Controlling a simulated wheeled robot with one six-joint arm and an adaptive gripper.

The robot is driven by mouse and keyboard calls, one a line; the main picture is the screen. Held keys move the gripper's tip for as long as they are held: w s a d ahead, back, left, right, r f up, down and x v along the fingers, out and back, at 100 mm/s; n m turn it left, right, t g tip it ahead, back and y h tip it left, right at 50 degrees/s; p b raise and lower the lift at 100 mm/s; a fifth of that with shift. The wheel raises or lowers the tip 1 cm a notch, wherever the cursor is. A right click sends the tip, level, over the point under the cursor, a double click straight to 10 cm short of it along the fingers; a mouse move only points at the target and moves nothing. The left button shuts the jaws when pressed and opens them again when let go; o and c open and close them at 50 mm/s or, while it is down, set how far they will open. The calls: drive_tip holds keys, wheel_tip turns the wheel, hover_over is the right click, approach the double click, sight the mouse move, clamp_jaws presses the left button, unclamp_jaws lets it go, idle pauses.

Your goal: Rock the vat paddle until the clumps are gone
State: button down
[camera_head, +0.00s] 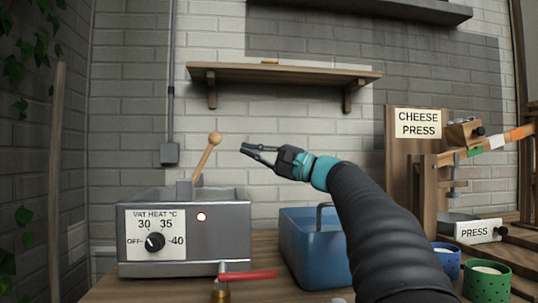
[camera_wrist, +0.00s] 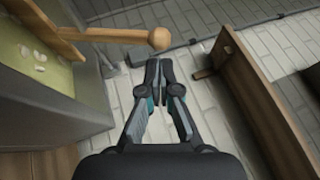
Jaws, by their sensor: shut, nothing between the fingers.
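The grey metal vat (camera_head: 240,236) stands on the wooden table at the left of the head view. Its wooden paddle (camera_head: 206,158) has a round knob and leans up and to the right out of the vat. In the wrist view the vat (camera_wrist: 62,112) is at the left, with pale yellow contents (camera_wrist: 62,76) and several whitish clumps (camera_wrist: 36,54). The paddle's knob (camera_wrist: 159,39) is just beyond my fingertips there. My gripper (camera_head: 243,149) is shut and empty, to the right of the knob and apart from it; it also shows in the wrist view (camera_wrist: 156,65).
A blue tub (camera_head: 300,258) with a handle stands right of the vat. A red-handled valve (camera_head: 248,275) is in front. A wooden wall shelf (camera_head: 285,73) is above my gripper. The cheese press (camera_head: 398,160) and moulds (camera_head: 487,282) are at the right.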

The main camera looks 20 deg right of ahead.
sight(220, 140)
drive_tip(key=x, duration=0.6)
drive_tip(key=shift+p, duration=0.4)
drive_tip(key=shift+r, duration=0.1)
